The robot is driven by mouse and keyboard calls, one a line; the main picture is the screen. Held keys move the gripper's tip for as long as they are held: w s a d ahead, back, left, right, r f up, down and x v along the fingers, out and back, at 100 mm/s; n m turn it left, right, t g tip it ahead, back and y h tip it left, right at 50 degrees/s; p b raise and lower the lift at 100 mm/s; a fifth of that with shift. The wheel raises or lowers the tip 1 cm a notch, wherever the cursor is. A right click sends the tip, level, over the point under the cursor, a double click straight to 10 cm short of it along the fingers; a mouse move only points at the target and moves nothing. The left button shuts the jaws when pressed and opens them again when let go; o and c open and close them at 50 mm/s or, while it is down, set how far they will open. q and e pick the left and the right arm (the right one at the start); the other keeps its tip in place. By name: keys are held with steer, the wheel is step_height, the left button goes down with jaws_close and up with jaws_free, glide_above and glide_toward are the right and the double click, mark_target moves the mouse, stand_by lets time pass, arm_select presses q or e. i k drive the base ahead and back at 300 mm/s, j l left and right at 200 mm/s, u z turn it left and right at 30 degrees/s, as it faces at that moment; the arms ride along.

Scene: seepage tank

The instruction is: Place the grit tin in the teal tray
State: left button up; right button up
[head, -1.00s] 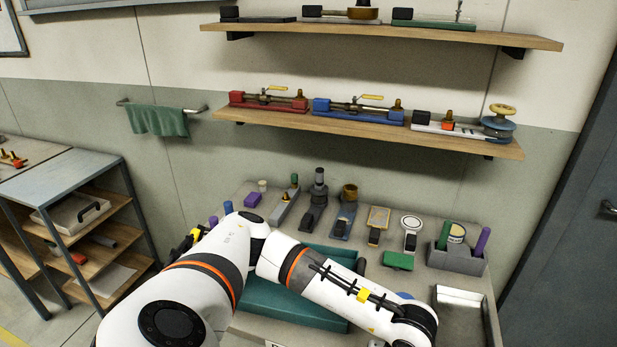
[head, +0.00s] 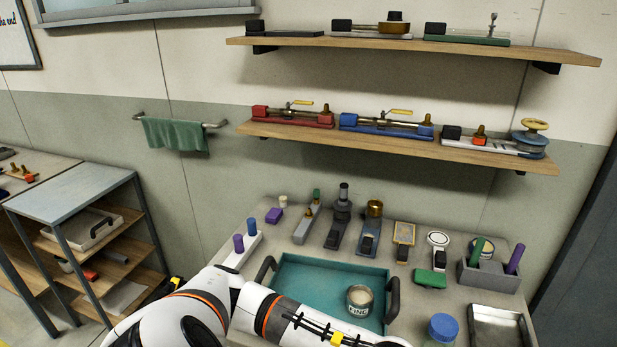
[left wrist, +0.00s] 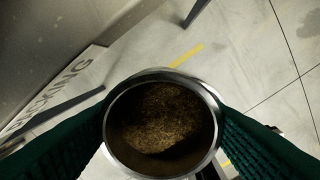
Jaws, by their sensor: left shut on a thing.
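In the left wrist view my left gripper (left wrist: 160,122) is shut around a round, open metal tin (left wrist: 205,88). Brown grit (left wrist: 165,115) shows inside it. Floor shows beyond this tin, so it is apart from the tray. The gripper itself is out of the head view; my left arm crosses the bottom there. The teal tray (head: 300,273) lies on the bench with dark handles at its ends. Another tin (head: 360,302), labelled FINE, stands upright in its right part. The tray's front is hidden by my arm. My right gripper is not in view.
A grey caddy (head: 490,278) with a tin and cylinders stands right of the tray. A blue-lidded jar (head: 442,328) and a metal tray (head: 503,330) are at the front right. Several tools line the back. The teal tray's left and middle are bare.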

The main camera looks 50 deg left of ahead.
mark_target(295, 296)
steer(key=k+j, duration=0.25)
steer(key=j, duration=0.2)
steer(key=k+j+z, duration=0.1)
steer(key=j, duration=0.4)
steer(key=k+j, duration=0.35)
steer(key=k+j+z, duration=0.1)
steer(key=k+j, duration=0.15)
steer(key=j, duration=0.3)
steer(key=k+j+z, duration=0.1)
steer(key=k+j, duration=0.15)
steer(key=j, duration=0.15)
